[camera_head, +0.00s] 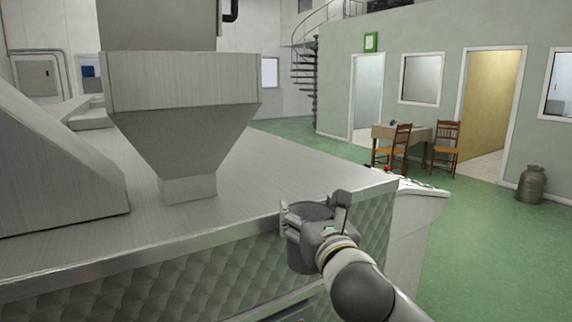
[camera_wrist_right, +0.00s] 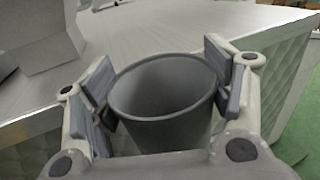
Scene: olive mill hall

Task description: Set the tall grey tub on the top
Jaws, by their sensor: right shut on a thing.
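The tall grey tub (camera_wrist_right: 165,92) is held upright between the fingers of my right gripper (camera_wrist_right: 165,90), which is shut on it. The tub's open mouth faces up in the right wrist view, and its inside looks empty. In the head view the tub (camera_head: 303,253) and my right gripper (camera_head: 315,212) are at the near right edge of the metal machine. The tub's rim is near the height of the flat steel top (camera_head: 262,185), and its body is in front of the quilted side wall. My left gripper is not in view.
A large steel hopper (camera_head: 182,105) stands on the top, and a sloped metal housing (camera_head: 50,165) is at its left. The top between hopper and right corner is bare. A table (camera_head: 405,133), chairs and a milk can (camera_head: 531,185) stand far off on green floor.

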